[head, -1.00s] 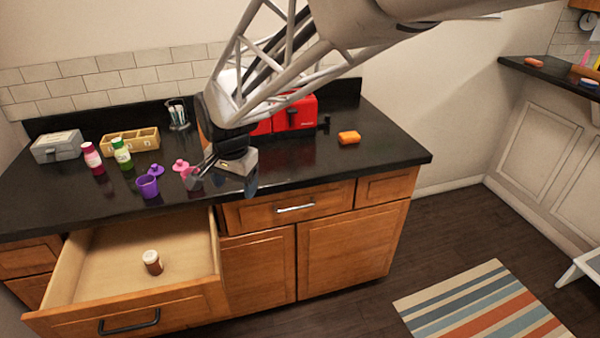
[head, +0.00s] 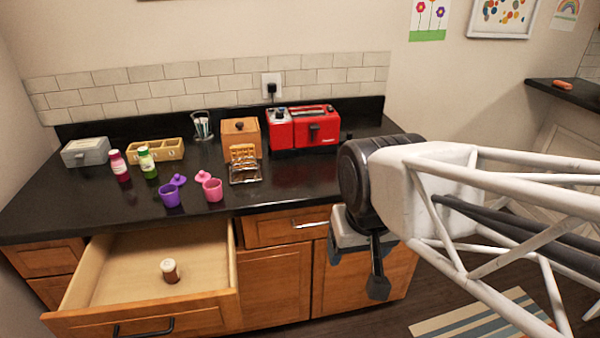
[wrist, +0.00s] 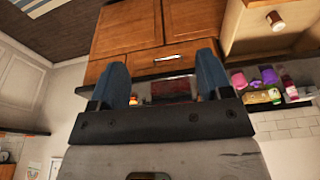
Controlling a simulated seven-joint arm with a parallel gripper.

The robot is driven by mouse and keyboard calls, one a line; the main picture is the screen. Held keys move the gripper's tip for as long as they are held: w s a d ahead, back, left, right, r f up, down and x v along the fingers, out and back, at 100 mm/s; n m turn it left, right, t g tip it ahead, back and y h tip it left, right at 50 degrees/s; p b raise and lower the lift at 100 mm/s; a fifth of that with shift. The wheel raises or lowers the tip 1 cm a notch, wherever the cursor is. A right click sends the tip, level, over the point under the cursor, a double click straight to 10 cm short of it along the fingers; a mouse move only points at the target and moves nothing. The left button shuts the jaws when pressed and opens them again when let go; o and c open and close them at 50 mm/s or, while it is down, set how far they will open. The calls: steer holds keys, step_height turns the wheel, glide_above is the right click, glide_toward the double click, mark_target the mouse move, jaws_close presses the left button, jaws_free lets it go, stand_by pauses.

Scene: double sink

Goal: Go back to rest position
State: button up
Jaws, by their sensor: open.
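My gripper (head: 378,270) hangs in front of the right part of the counter in the head view, clear of the countertop. In the wrist view its two blue-grey fingers (wrist: 163,85) stand wide apart with nothing between them. The wrist view looks towards the wooden cabinet (wrist: 165,25), which appears upside down. In the head view my arm reaches in from the right and hides the counter's right end.
The drawer (head: 150,262) is pulled open with a brown bottle (head: 170,271) inside. The black counter (head: 90,215) holds a purple cup (head: 169,195), a pink cup (head: 213,190), two bottles, a toast rack (head: 244,165) and a red toaster (head: 316,128). A striped rug (head: 480,318) lies on the floor.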

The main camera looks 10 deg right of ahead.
steer(key=shift+s+d+f, duration=0.1)
steer(key=shift+s+d, duration=0.1)
steer(key=shift+s, duration=0.4)
stand_by(1.1)
